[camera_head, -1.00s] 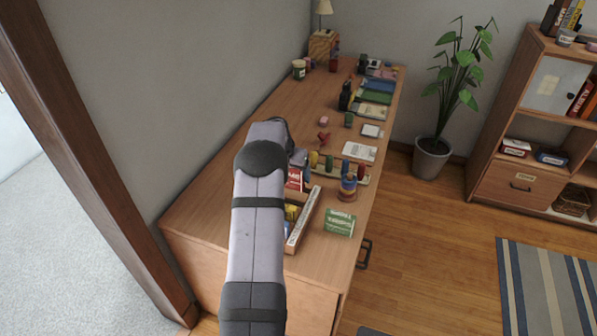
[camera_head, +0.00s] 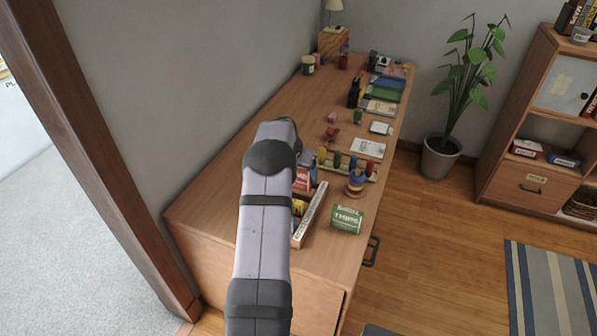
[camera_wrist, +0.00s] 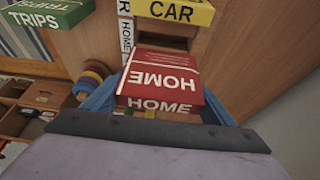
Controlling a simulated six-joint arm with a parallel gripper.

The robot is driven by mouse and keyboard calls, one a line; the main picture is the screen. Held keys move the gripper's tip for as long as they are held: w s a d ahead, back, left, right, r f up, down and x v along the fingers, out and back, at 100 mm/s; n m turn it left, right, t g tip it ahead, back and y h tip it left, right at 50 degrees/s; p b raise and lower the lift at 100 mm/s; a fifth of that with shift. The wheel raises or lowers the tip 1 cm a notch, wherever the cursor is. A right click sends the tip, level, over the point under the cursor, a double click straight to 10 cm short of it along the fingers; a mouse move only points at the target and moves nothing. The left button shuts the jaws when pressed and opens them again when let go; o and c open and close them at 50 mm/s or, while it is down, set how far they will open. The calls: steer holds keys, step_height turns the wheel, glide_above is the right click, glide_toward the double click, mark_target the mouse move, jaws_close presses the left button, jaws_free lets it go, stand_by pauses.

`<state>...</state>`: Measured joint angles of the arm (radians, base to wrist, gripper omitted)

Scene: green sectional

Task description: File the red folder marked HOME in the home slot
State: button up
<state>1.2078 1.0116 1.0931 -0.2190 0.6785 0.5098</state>
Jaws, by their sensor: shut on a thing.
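The red folder marked HOME (camera_wrist: 163,75) is held between the blue fingers of my gripper (camera_wrist: 157,100); its lettering is upside down in the wrist view. In the head view the red folder (camera_head: 302,179) shows at the far end of the wooden organizer, partly behind my arm. The organizer's white label strip (camera_wrist: 125,35) reads HOME beside an open brown slot. The yellow CAR folder (camera_wrist: 172,11) stands in the organizer farther along. I cannot tell whether the red folder's lower edge is inside the slot. In the head view my fingertips are hidden.
The green TRIPS box (camera_head: 346,219) stands just right of the organizer (camera_head: 311,214). A stacking-ring toy (camera_head: 355,184) and a row of coloured pegs (camera_head: 347,164) stand beyond it. The wall is close on the left. Bare desk lies left of my arm.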

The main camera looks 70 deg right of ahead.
steer(key=shift+f+b, duration=1)
steer(key=shift+f, duration=0.7)
steer(key=shift+f+b, duration=1.4)
steer(key=shift+f, duration=0.1)
stand_by(1.1)
steer(key=shift+r, duration=0.15)
steer(key=shift+r+p, duration=0.65)
steer(key=shift+r, duration=0.3)
steer(key=shift+f+b, duration=0.6)
steer(key=shift+b, duration=0.05)
stand_by(2.0)
